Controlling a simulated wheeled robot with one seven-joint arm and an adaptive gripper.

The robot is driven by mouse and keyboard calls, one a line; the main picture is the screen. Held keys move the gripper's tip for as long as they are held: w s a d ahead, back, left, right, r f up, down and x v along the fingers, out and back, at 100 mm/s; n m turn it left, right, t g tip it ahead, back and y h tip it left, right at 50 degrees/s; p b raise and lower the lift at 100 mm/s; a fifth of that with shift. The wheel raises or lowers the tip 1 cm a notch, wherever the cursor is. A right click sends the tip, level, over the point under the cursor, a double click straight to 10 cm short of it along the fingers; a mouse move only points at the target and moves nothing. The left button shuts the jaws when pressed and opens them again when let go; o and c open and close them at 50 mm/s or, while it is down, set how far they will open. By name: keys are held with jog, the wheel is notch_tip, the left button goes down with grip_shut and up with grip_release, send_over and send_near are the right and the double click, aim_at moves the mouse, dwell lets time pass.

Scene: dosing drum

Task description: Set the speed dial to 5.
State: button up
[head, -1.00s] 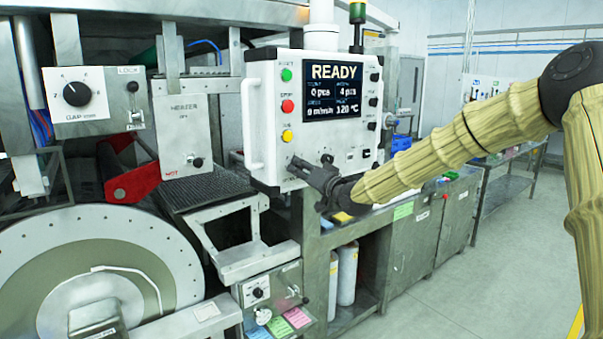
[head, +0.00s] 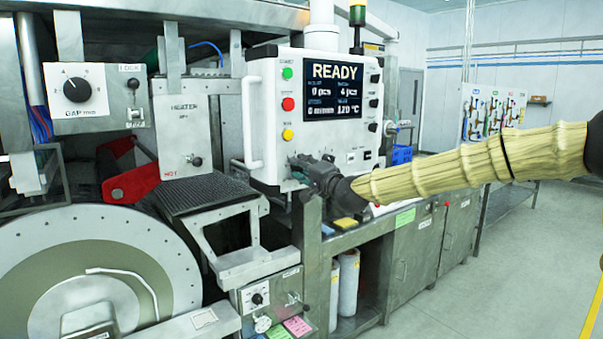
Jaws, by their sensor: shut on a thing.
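The white control panel (head: 266,120) shows READY on its screen (head: 334,91); the smaller speed line is too blurred to read surely. My gripper (head: 298,167) is at the panel's lower left front, below the yellow button (head: 287,135). Its fingers are shut on a small knob on the panel face, which I take to be the speed dial. The fingers hide the dial, so its pointer and numbers cannot be read. My arm reaches in from the right.
A separate black GAP dial (head: 77,90) is at the upper left, beside a LOCK switch (head: 133,84). A white handle (head: 252,122) runs along the panel's left edge. A small dial box (head: 257,297) sits below. The large drum (head: 185,262) fills the lower left. Floor at right is clear.

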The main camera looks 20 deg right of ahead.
jog(key=shift+m, duration=0.4)
jog(key=o, duration=1)
jog(key=shift+o, duration=0.2)
jog(key=shift+s, duration=0.15)
jog(key=v, duration=1.1)
jog(key=shift+s, duration=0.35)
jog(key=shift+d, duration=0.2)
